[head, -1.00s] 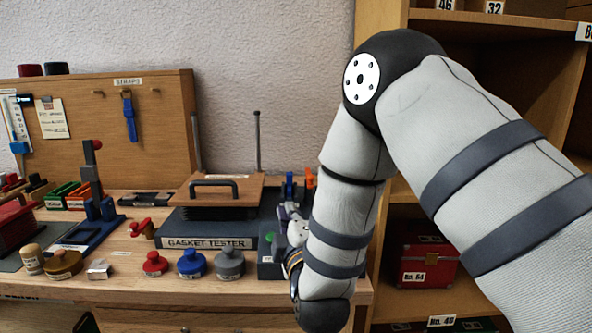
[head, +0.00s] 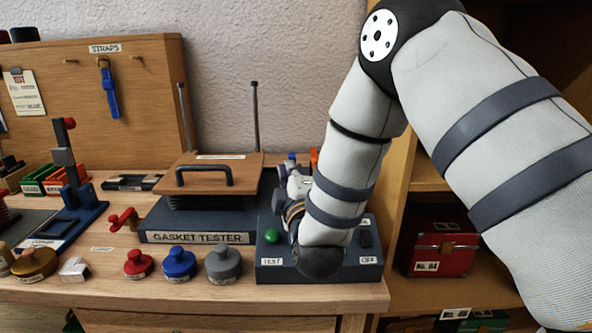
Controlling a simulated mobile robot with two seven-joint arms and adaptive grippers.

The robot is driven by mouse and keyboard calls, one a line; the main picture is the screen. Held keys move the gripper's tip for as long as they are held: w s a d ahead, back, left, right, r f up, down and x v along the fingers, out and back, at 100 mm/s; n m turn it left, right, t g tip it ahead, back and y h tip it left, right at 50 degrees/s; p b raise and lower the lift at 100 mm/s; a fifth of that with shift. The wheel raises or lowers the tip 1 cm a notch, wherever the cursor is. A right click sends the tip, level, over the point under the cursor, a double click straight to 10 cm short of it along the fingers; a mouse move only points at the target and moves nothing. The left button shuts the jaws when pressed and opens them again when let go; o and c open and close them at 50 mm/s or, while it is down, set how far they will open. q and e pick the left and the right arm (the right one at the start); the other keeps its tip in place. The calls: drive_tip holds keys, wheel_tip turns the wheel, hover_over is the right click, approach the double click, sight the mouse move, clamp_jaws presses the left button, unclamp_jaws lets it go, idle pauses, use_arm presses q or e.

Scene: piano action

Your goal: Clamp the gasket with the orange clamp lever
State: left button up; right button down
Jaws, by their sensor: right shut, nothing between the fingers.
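The gasket tester (head: 160,237) is a dark blue base with a wooden lid (head: 245,172) and a dark handle on top. No gasket shows; the lid hides whatever lies under it. The orange clamp lever (head: 314,154) stands at the tester's back right, and only a small upper part shows behind my arm. My right gripper (head: 293,179) is shut and empty, just in front of and left of the orange lever, near a blue part beside it. My forearm and wrist hide much of the gripper, so I cannot tell whether it touches anything. My left gripper is not in view.
A dark control box (head: 262,272) with a green button sits under my wrist. Red, blue and grey knobbed weights (head: 180,264) line the bench front. Two upright rods (head: 255,115) stand behind the lid. A shelf with a red case (head: 437,240) is at the right.

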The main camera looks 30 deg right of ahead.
drive_tip(key=x, duration=0.5)
drive_tip(key=b+x, duration=0.1)
drive_tip(key=x, duration=0.1)
drive_tip(key=shift+w+d+f, duration=0.15)
drive_tip(key=shift+w+f, duration=0.1)
drive_tip(key=shift+w, duration=0.05)
drive_tip(key=shift+s+d+p, duration=0.4)
drive_tip(key=shift+s+d, duration=0.6)
drive_tip(key=shift+s, duration=0.05)
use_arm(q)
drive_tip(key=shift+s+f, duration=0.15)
use_arm(e)
drive_tip(key=shift+s+d+f, duration=0.2)
drive_tip(key=shift+s+d, duration=0.15)
drive_tip(key=shift+s, duration=0.05)
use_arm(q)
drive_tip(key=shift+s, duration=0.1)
use_arm(e)
drive_tip(key=shift+w, duration=0.1)
